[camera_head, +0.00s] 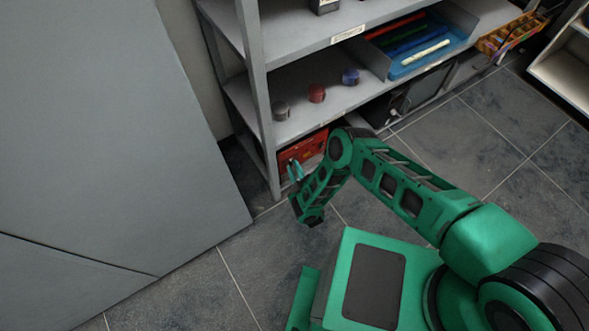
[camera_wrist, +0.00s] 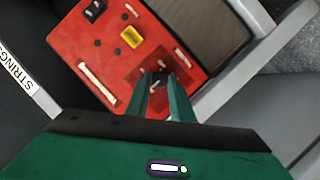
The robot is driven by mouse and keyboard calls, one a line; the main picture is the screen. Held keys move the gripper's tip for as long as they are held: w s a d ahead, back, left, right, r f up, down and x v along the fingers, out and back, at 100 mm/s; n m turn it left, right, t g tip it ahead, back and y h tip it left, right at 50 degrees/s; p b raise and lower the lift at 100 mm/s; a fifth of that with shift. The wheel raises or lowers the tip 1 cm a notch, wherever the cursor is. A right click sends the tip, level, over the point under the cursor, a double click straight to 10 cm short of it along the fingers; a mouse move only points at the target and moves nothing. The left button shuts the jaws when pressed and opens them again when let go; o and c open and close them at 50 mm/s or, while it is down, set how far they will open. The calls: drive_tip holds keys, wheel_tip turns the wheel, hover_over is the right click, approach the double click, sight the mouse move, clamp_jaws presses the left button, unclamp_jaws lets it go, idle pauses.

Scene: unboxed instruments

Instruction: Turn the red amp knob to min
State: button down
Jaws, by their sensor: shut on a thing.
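The red amp (camera_head: 303,149) sits in the bottom compartment of the grey shelf, partly hidden by my arm. In the wrist view its red face (camera_wrist: 117,65) fills the upper middle, with white bars, small dark knobs or holes, a yellow square part and a black part. My gripper (camera_wrist: 160,77) reaches to the lower right part of this face, where a darker red square shows. Its two green fingers are closed around a small dark knob (camera_wrist: 158,73), mostly hidden between the tips. In the head view my gripper (camera_head: 295,172) is at the shelf's front.
Above the amp, a shelf board holds grey, red and blue round items (camera_head: 316,93) and a blue tray (camera_head: 425,50). A shelf post (camera_head: 262,120) stands close left of my gripper. A large grey panel (camera_head: 100,130) fills the left. Tiled floor is open at right.

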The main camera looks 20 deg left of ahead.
drive_tip(key=c, duration=1.6)
unclamp_jaws()
drive_tip(key=shift+o, duration=0.2)
drive_tip(key=v, duration=1)
drive_tip(key=shift+s+d, duration=0.25)
